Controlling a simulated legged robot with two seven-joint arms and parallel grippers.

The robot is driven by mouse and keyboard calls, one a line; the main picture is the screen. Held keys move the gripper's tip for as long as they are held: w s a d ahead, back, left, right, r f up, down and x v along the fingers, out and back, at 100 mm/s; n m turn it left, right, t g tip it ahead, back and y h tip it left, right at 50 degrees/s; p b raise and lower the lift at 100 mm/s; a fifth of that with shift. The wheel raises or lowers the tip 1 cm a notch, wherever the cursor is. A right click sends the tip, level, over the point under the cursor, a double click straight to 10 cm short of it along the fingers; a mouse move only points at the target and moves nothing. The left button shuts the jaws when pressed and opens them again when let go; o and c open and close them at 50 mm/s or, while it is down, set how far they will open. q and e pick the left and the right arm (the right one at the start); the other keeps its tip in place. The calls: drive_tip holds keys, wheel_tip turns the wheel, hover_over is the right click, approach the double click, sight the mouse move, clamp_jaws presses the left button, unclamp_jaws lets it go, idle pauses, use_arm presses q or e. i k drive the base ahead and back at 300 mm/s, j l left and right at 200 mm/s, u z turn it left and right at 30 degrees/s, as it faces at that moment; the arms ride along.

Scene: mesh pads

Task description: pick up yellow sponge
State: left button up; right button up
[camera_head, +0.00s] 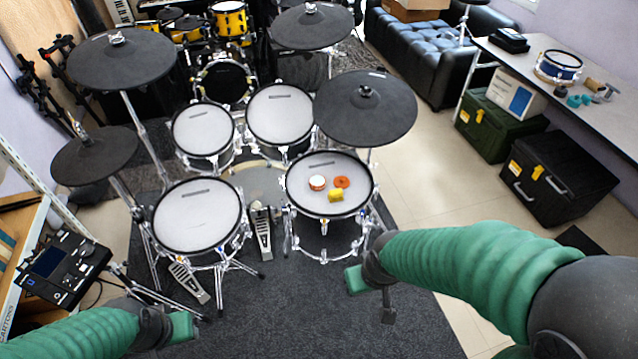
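A small yellow sponge (336,195) lies on the white mesh pad of the right front drum (327,174), toward the pad's near side. A round white-topped item (317,182) and a flat orange disc (342,182) lie just behind it on the same pad. My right gripper (362,284) is in front of and below that drum, apart from the sponge. My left gripper (178,328) is low at the left, near the foot pedal, far from the sponge. Neither gripper visibly holds anything. The finger gaps cannot be made out.
More drum pads (197,216) and dark cymbals (365,107) surround the drum; one cymbal hangs over its back right. A control module (62,268) stands at left. A table (560,75) and black case (552,180) are at right. Dark carpet (300,315) lies clear in front.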

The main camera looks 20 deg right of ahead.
sight(336, 194)
drive_tip(key=i+j+z, duration=0.15)
drive_tip(key=i, duration=1.3)
